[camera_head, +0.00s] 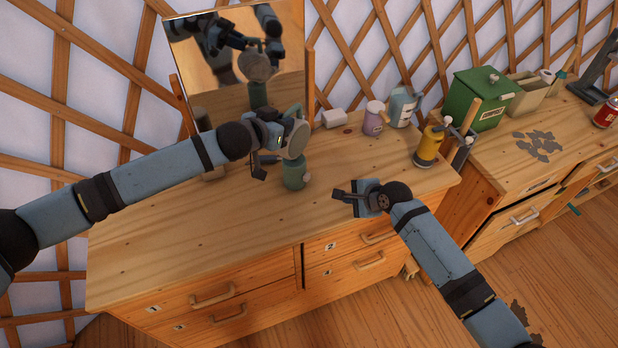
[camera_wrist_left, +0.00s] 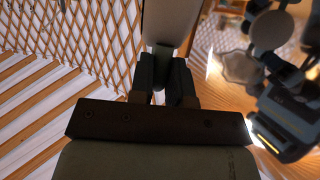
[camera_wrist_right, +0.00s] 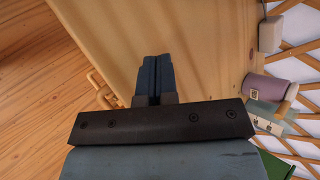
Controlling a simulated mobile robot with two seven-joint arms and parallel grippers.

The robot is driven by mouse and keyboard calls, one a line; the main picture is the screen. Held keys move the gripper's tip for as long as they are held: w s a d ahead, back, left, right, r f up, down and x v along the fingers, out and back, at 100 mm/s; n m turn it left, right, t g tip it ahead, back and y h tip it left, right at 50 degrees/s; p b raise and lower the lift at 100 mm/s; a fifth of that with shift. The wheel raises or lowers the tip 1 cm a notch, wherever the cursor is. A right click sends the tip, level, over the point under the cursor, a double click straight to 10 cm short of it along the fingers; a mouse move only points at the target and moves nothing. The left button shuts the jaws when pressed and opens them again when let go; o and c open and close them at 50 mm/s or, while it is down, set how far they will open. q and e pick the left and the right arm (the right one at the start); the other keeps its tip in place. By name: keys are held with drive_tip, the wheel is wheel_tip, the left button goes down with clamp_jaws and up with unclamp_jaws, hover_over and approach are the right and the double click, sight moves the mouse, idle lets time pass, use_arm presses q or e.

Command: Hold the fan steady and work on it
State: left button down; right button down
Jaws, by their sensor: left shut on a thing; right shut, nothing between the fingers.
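The fan has a round grey head (camera_head: 296,138) and a green lower body (camera_head: 294,174). It is upright over the middle of the dresser top; I cannot tell whether its base touches the wood. My left gripper (camera_head: 277,142) is shut on the fan near its head, from the left. In the left wrist view a pale part of the fan (camera_wrist_left: 168,22) sits at the shut fingers (camera_wrist_left: 167,80). My right gripper (camera_head: 341,194) is shut and empty over the dresser's front part, right of the fan and apart from it. Its closed fingers show in the right wrist view (camera_wrist_right: 153,78).
A mirror (camera_head: 220,90) stands behind the fan and reflects it and my arm. A white block (camera_head: 335,118), purple jar (camera_head: 373,118), grey-blue container (camera_head: 402,107) and yellow bottle (camera_head: 429,146) stand right. The dresser top (camera_head: 190,230) is clear at left front.

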drive_tip(key=shift+a, duration=0.1)
drive_tip(key=shift+w+a, duration=0.9)
drive_tip(key=shift+a, duration=0.25)
drive_tip(key=shift+w+a, duration=0.9)
drive_tip(key=shift+a, duration=0.2)
drive_tip(key=shift+w+a, duration=0.9)
drive_tip(key=shift+a, duration=0.25)
drive_tip(key=shift+a, duration=0.1)
drive_tip(key=shift+w+a, duration=0.25)
drive_tip(key=shift+w+a+r, duration=0.1)
drive_tip(key=shift+w+a, duration=0.3)
drive_tip(key=shift+a, duration=0.15)
idle(0.8)
drive_tip(key=shift+s+d, duration=0.7)
drive_tip(key=shift+d, duration=0.2)
drive_tip(key=shift+s+d, duration=0.75)
drive_tip(key=shift+d, duration=0.25)
drive_tip(key=shift+s+d, duration=0.75)
drive_tip(key=shift+d, duration=0.2)
